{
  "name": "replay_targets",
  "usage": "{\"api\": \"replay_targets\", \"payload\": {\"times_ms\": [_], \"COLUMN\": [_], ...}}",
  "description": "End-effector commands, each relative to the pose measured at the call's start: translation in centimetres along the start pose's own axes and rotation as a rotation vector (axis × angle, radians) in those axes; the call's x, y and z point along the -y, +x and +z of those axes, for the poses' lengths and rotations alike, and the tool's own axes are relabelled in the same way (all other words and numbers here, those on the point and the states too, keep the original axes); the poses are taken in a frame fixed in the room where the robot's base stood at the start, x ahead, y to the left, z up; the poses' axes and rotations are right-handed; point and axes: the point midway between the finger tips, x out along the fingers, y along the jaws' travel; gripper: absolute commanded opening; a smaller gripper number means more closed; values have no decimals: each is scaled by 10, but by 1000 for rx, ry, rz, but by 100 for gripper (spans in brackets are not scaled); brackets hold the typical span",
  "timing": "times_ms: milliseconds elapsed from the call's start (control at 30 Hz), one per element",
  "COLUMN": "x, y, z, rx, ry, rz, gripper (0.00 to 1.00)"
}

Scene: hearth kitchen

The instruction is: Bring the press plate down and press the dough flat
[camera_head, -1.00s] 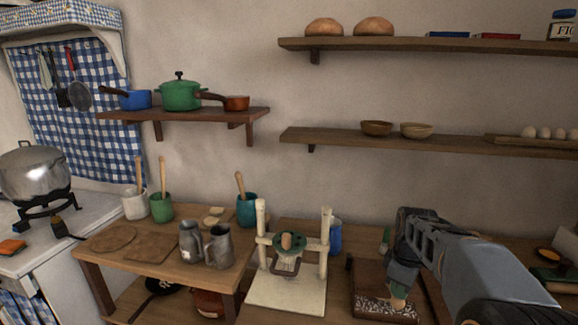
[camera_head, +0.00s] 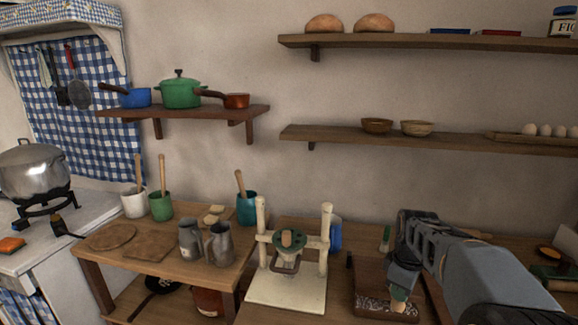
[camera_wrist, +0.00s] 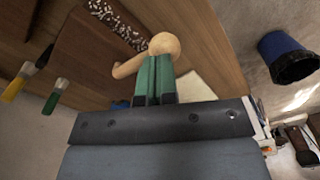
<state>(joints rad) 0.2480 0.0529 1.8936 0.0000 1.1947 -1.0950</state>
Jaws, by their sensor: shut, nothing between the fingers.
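The press (camera_head: 288,292) stands on the table with a cream base and two upright posts.
The dark tray (camera_head: 367,275) has a speckled strip at its front. Two grey jugs (camera_head: 219,245) stand left of the press and a blue cup (camera_head: 335,236) behind it. A wooden shelf (camera_head: 440,139) runs along the wall above.

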Motion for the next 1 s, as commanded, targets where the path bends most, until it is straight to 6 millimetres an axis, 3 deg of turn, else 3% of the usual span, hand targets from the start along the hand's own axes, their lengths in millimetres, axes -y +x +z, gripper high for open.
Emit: {"api": "replay_targets", "payload": {"times_ms": [1000], "x": [4], "y": [11], "z": [2], "rx": [1], "ry": [0], "rz": [-1], "gripper": [0]}}
